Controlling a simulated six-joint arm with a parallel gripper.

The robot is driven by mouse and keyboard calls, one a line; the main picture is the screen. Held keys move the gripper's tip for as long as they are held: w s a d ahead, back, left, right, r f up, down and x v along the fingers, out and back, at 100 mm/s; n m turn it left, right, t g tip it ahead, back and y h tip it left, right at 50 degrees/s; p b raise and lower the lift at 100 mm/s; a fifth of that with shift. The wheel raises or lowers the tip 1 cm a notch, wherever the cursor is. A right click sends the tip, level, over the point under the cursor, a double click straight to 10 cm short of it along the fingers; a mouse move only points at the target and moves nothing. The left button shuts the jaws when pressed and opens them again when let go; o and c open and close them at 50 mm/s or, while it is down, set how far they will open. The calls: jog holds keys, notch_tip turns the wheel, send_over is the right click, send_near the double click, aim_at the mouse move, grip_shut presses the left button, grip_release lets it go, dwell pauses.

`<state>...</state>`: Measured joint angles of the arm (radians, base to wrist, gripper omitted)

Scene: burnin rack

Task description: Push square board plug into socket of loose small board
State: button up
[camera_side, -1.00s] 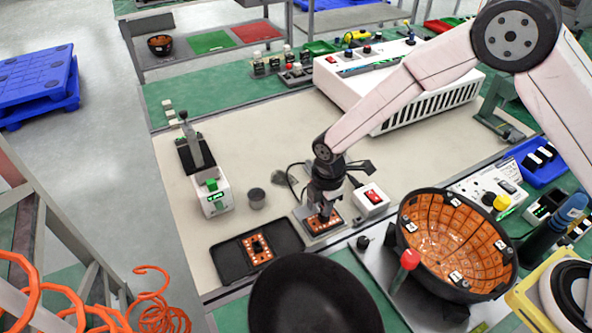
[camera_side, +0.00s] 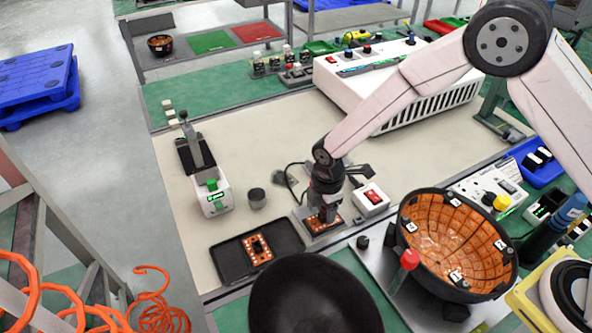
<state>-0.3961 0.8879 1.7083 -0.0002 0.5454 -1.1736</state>
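An orange board (camera_side: 318,226) sits on a flat grey plate right of the middle front of the beige mat. My gripper (camera_side: 326,218) points down over this board, with its fingertips at or just above the board's surface. The fingers and the board's middle are too small and overlapped to show a plug or whether the fingers hold one. A second orange board (camera_side: 257,247) with dark parts lies in a black tray (camera_side: 228,262) to the left.
A grey cup (camera_side: 256,198) and a white-green device (camera_side: 211,192) stand left. An orange-lined bowl (camera_side: 455,240) is at right; a black round shape (camera_side: 315,295) covers the front.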

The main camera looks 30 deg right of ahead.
jog(key=shift+r, duration=0.15)
jog(key=shift+r, duration=3.75)
jog(key=s+d+r+m+t, duration=0.1)
jog(key=s+d+r+m, duration=0.2)
jog(key=s+d+m, duration=0.4)
jog(key=s+d+r+m+t, duration=0.1)
jog(key=s+d+r+m, duration=0.3)
jog(key=s+d+m, duration=0.4)
jog(key=d+m, duration=0.3)
jog(key=shift+r+t, duration=0.15)
jog(key=shift+t, duration=0.15)
